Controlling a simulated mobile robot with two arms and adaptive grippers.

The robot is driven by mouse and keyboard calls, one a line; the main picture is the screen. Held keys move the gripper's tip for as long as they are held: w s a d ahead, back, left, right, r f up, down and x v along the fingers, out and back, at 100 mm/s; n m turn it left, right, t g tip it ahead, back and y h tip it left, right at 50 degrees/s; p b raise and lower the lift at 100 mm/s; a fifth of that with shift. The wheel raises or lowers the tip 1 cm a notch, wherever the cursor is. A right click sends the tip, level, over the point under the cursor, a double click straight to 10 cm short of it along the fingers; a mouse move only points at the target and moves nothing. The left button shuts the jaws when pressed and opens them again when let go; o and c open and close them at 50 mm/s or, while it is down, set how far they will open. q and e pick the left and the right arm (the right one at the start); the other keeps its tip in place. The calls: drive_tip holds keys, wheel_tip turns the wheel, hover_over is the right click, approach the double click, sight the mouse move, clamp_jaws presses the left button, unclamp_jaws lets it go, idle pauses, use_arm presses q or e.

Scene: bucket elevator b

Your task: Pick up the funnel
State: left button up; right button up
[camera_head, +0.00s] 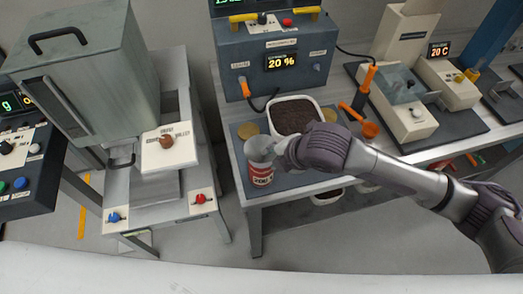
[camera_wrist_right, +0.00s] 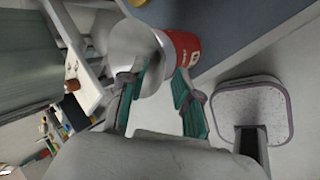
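The funnel (camera_head: 259,147) is a pale grey metal cone. It sits at the mouth of a red-and-white can (camera_head: 261,175) on the table's front left corner. In the right wrist view, the funnel (camera_wrist_right: 137,48) is just past my fingertips, with the red can (camera_wrist_right: 187,48) behind it. My right gripper (camera_head: 279,157) is beside the funnel, to its right in the head view. In the right wrist view, its teal-padded fingers (camera_wrist_right: 155,82) are apart, with the funnel's near edge at the gap; whether they touch it is unclear. My left gripper is out of view.
A white tub of dark granules (camera_head: 293,114) stands behind the can. An orange scoop (camera_head: 368,129) lies to its right. A control box with a "20 %" display (camera_head: 281,62) stands behind. A grey machine (camera_head: 96,80) is on the left, with a gap before the table.

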drive_tip(key=shift+a+f, duration=0.1)
drive_tip(key=shift+f, duration=0.05)
clamp_jaws()
wheel_tip(320, 180, up, 19)
drive_tip(key=p, duration=0.7)
drive_tip(key=shift+f+p, duration=0.2)
drive_tip(key=shift+p, duration=0.1)
idle(0.8)
drive_tip(key=shift+w, duration=0.1)
